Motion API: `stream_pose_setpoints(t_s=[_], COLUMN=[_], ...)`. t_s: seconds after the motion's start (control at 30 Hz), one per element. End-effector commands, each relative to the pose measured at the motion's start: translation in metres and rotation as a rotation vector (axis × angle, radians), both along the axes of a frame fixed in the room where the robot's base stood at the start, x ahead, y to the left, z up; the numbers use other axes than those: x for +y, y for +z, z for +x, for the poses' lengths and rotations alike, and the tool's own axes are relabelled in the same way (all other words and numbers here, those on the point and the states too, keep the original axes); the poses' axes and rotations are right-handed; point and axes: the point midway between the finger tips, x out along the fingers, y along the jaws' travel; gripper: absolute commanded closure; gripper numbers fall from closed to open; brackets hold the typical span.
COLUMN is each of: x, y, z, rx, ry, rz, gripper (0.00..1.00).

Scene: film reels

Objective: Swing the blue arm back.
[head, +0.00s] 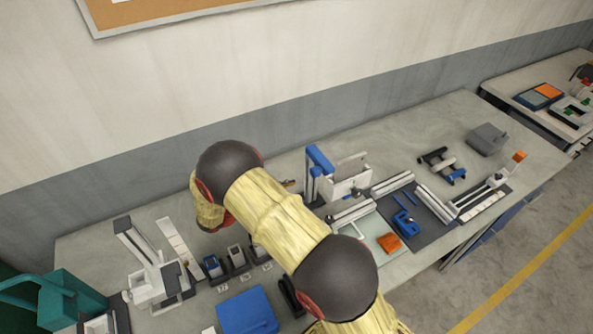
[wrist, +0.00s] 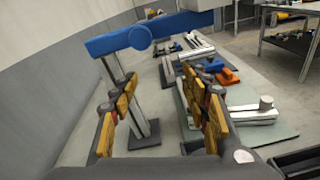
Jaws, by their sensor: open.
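The blue arm (head: 319,159) sits on top of an upright grey post on the bench, just right of my arm in the head view. In the wrist view the blue arm (wrist: 185,26) runs across the top as a long bar with a round hub, and the grey post (wrist: 140,97) stands below it. My gripper (wrist: 168,95) is open, its orange-padded fingers spread apart with nothing held. In the wrist view the blue arm lies beyond the fingertips and appears apart from them. In the head view my own arm hides most of the gripper.
A white box-like device (head: 347,187) stands right beside the post. A dark mat (head: 428,232) with rails and blue parts, and an orange block (head: 389,242), lie farther right. A blue box (head: 247,312) is at the front. Open bench lies behind, along the wall.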

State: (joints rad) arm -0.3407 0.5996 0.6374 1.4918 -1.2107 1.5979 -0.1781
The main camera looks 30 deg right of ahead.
Motion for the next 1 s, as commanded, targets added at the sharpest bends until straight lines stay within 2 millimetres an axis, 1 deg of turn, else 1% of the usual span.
stream_pose_setpoints(t_s=[0.03,0.1,0.23,0.37,0.6,0.7,0.83,1.0], x=[0.001,0.001,-0.001,-0.012,-0.049,-0.062,-0.073,-0.077], y=[0.012,0.026,0.038,0.039,0.039,0.039,0.039,0.039], z=[0.011,0.019,0.019,0.019,0.019,0.02,0.02,0.021], rx=[-0.012,-0.011,0.005,0.012,0.012,0.012,0.011,0.011], ry=[0.019,0.038,0.041,0.038,0.036,0.037,0.037,0.039], rz=[-0.032,-0.076,-0.118,-0.12,-0.118,-0.119,-0.118,-0.117], gripper=[0.54,0.54,0.54,0.54,0.54,0.54,0.54,0.54])
